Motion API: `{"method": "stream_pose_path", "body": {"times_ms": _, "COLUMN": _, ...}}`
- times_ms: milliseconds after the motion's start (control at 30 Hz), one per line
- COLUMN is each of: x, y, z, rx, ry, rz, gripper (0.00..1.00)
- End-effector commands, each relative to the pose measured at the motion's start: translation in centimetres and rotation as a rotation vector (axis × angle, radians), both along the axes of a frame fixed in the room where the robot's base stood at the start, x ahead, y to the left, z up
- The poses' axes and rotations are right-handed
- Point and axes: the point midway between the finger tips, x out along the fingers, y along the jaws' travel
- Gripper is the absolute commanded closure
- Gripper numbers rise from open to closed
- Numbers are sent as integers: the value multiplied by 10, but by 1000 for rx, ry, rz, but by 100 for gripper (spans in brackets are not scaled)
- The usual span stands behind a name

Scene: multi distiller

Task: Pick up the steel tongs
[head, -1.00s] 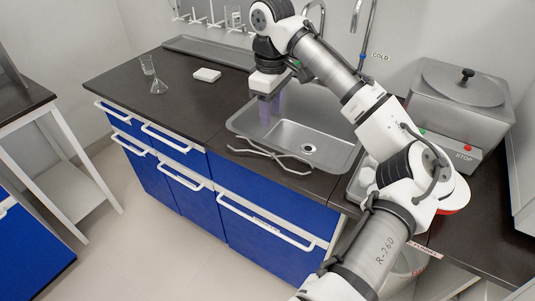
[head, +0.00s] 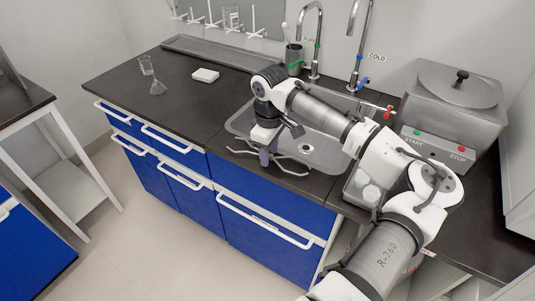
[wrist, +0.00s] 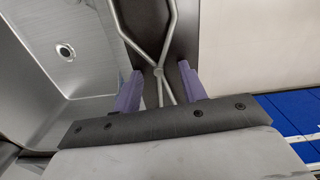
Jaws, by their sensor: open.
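The steel tongs (head: 290,168) lie on the dark counter along the front edge of the sink (head: 325,158). They are crossed thin grey rods. In the wrist view the tongs (wrist: 158,70) run between the two purple fingers of my gripper (wrist: 160,85), with their crossing point close to the fingertips. My gripper (head: 265,157) points down over the tongs in the head view and covers part of them. Its jaws are open, with one finger on each side of the rods. I cannot tell how far the fingertips are above the counter.
The sink basin with its drain (wrist: 66,52) lies right beside the tongs. Taps (head: 316,45) stand behind the sink, and a steel distiller (head: 455,110) stands to the right.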

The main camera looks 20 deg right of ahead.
Motion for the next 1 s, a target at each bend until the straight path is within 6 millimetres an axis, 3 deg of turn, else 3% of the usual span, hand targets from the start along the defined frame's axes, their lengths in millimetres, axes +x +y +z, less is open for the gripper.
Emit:
{"method": "stream_pose_path", "body": {"times_ms": 200, "x": 0, "y": 0, "z": -1, "rx": 0, "ry": 0, "rz": 0, "gripper": 61}}
{"method": "stream_pose_path", "body": {"times_ms": 500, "x": 0, "y": 0, "z": 0, "rx": 0, "ry": 0, "rz": 0, "gripper": 100}}
{"method": "stream_pose_path", "body": {"times_ms": 833, "x": 0, "y": 0, "z": 1, "rx": 0, "ry": 0, "rz": 0, "gripper": 100}}
{"method": "stream_pose_path", "body": {"times_ms": 1000, "x": 1, "y": 0, "z": 11, "rx": 0, "ry": -1, "rz": 0, "gripper": 100}}
